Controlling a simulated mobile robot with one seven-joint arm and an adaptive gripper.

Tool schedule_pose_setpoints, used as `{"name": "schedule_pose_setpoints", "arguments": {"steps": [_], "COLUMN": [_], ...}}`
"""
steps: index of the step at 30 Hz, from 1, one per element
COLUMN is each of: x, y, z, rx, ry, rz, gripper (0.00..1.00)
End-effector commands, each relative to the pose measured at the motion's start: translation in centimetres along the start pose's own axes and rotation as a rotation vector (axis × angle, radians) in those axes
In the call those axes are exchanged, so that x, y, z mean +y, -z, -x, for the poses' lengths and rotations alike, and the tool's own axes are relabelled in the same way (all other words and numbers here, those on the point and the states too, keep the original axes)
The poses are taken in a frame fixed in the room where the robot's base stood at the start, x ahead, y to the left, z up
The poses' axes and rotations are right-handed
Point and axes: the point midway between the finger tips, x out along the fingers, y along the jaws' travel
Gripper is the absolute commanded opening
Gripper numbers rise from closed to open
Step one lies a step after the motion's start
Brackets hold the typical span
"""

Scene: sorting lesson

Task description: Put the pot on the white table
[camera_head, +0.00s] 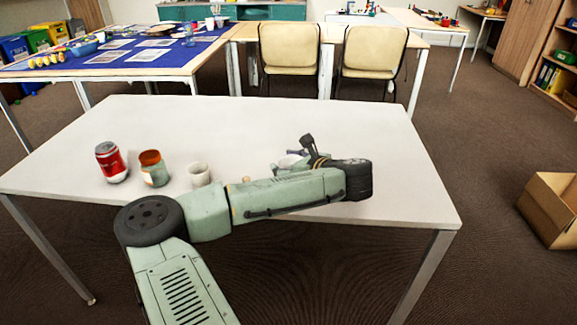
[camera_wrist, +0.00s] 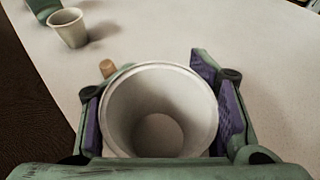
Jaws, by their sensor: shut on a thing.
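The pot (camera_wrist: 203,103) is pale, round and empty, seen from above in the wrist view with its mouth facing the camera. My gripper (camera_wrist: 160,105) has its purple pads on either side of the pot and is shut on it. In the head view my arm hides most of the pot and my gripper (camera_head: 298,161); only a pale bit shows. The white table (camera_head: 230,125) lies under them. I cannot tell whether the pot's base touches the tabletop.
On the white table's left half stand a red can (camera_head: 110,162), a brown-and-green jar (camera_head: 154,169) and a small pale cup (camera_head: 200,175). A small tan piece (camera_wrist: 107,68) is near the pot. The table's back and right are clear. A cardboard box (camera_head: 552,210) is right, on the floor.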

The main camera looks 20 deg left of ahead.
Motion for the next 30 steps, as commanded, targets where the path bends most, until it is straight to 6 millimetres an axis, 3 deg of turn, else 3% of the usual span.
{"name": "schedule_pose_setpoints", "arguments": {"steps": [9,16,26,27,30], "x": [-2.5,-2.2,-2.1,-2.1,-2.1], "y": [-0.2,2.9,3.4,3.4,3.3], "z": [-1.3,-2.5,-2.7,-2.7,-2.7], "rx": [0.001,0.001,0.002,0.001,0.001], "ry": [0.0,0.0,0.0,0.0,-0.001], "rz": [0.0,-0.001,0.001,0.001,0.0], "gripper": [0.39,0.39,0.39,0.51,0.57]}}
